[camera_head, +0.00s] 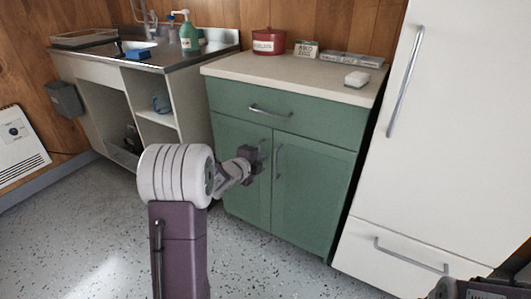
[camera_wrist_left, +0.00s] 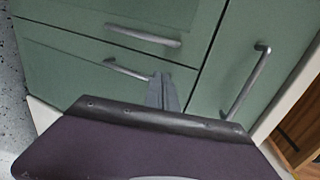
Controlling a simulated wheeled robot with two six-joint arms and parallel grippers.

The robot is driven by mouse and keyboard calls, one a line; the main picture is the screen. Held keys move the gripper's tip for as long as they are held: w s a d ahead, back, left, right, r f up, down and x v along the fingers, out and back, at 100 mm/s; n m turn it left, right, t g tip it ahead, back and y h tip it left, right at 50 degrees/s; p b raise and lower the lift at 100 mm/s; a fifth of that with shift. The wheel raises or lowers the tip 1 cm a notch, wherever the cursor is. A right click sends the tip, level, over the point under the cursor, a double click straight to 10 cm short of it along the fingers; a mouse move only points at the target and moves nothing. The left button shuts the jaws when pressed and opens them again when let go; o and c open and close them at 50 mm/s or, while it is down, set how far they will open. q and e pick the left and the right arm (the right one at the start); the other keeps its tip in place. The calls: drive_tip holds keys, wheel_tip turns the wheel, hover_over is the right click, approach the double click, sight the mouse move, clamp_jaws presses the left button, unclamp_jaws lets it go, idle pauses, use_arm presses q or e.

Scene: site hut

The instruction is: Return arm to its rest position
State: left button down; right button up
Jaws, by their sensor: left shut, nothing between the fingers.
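My left gripper (camera_head: 258,157) is shut and empty in front of the green cabinet (camera_head: 315,200), beside the left door's handle. In the left wrist view its closed fingers (camera_wrist_left: 163,92) point at the cabinet front. One door handle (camera_wrist_left: 127,70) appears right beside the fingertips; I cannot tell whether they touch. The other door handle (camera_wrist_left: 143,36) and the drawer handle (camera_wrist_left: 246,80) are clear of the fingers. The left arm (camera_head: 178,175) reaches forward from the bottom of the head view. My right gripper is not seen; only part of my right arm shows at the bottom right corner.
The cabinet doors and drawer are shut. On its worktop (camera_head: 310,72) stand a red tin (camera_head: 268,41), a small box (camera_head: 306,49) and a white item (camera_head: 357,79). A white fridge (camera_head: 450,130) stands at the right, a sink unit (camera_head: 100,85) at the left. Floor (camera_head: 75,230) at left is clear.

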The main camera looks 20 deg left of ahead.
use_arm(q)
drive_tip(key=p+v, duration=0.1)
drive_tip(key=v, duration=0.5)
drive_tip(key=shift+s+p, duration=0.3)
drive_tip(key=shift+p, duration=0.1)
drive_tip(key=shift+r, duration=0.1)
